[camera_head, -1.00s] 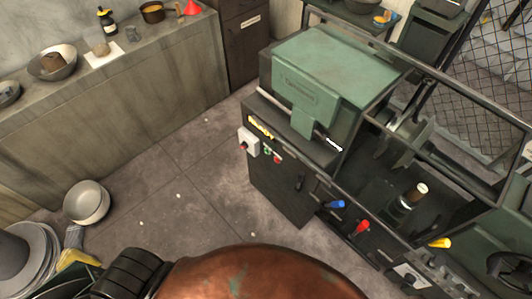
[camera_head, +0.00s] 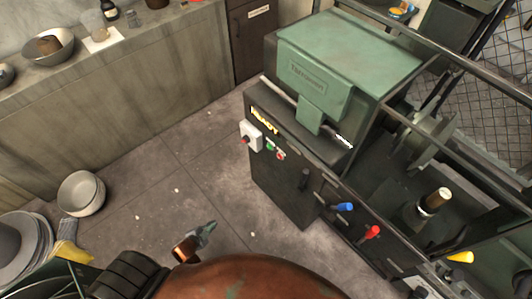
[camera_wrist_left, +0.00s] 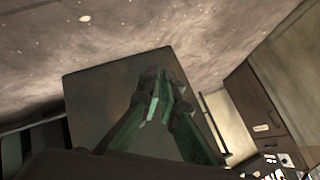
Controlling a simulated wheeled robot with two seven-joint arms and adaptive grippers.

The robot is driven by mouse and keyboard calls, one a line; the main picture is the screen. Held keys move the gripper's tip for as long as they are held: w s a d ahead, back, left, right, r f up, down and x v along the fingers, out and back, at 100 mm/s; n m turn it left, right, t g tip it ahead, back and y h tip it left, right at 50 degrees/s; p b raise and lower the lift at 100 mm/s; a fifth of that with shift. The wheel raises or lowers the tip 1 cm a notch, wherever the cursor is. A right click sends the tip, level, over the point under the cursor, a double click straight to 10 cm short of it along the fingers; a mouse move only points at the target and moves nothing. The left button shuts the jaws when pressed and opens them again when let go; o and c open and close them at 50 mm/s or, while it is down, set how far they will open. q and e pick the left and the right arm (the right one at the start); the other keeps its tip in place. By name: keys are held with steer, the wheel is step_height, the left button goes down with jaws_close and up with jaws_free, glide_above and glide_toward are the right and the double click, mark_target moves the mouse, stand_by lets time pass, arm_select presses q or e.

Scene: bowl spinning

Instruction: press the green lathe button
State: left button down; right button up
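I cannot make out the green button in the left wrist view. My right gripper is not in view.
Blue (camera_head: 344,207) and red (camera_head: 372,232) handles stick out of the lathe front. A metal bowl (camera_head: 81,194) and stacked plates (camera_head: 22,245) are at the left. A concrete counter (camera_head: 130,85) runs along the back left. The floor before the lathe is clear.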

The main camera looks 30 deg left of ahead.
mark_target(269, 147)
arm_select(q)
steer(key=w+r+m+t+h+b, duration=0.1)
steer(key=w+r+m+t+b, duration=0.3)
steer(key=w+r, duration=0.65)
steer(key=w+d+r+m+t+h+b, duration=0.1)
steer(key=w+d+r+m+h+b, duration=0.1)
steer(key=w+r+m, duration=0.3)
steer(key=w+d+r+m+t+h+b, duration=0.2)
steer(key=w+d+r+m+h+b, duration=0.1)
steer(key=r, duration=1)
steer(key=w+d+m+h, duration=0.1)
steer(key=w+m, duration=0.1)
steer(key=shift+w+d+r, duration=0.25)
steer(key=shift+w+d, duration=0.05)
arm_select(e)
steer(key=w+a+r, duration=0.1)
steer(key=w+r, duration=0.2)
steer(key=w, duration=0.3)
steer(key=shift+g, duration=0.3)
arm_select(q)
steer(key=shift+w, duration=0.1)
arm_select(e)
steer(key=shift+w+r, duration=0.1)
